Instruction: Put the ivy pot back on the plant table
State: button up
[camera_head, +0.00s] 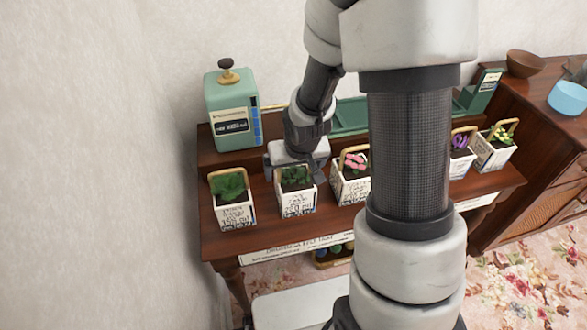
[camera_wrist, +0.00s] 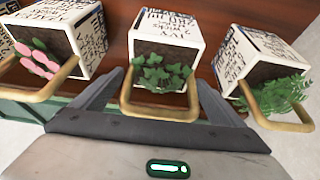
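The ivy pot (camera_head: 297,201) is a square white pot with black lettering, green leaves and a wooden hoop handle. It stands upright on the front of the dark wooden plant table (camera_head: 265,232), second from the left. In the wrist view, the ivy pot (camera_wrist: 165,30) is at the top centre, with "IVY" readable on its side. My gripper (camera_head: 297,172) is just behind and above it. In the wrist view, the open fingers of my gripper (camera_wrist: 160,90) lie on either side of its handle. I cannot tell whether they touch it.
A leafy pot (camera_head: 231,207) stands to the left and a pink-flowered pot (camera_head: 348,186) to the right, both close by. More pots (camera_head: 494,153) stand farther right. A green canister (camera_head: 231,105) sits on the raised back shelf. My arm hides part of the table.

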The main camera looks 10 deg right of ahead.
jog(key=shift+r+p, duration=0.3)
jog(key=shift+r, duration=0.05)
jog(key=p+v, duration=0.3)
jog(key=v, duration=0.8)
notch_tip(320, 180, up, 10)
send_over(298, 188)
jog(key=s, duration=0.5)
jog(key=s+r+t, duration=0.1)
jog(key=s+r, duration=0.8)
jog(key=s, duration=0.1)
notch_tip(298, 188, up, 13)
jog(key=p, duration=1.3)
jog(key=shift+s+f, duration=0.15)
jog(key=shift+f, duration=0.05)
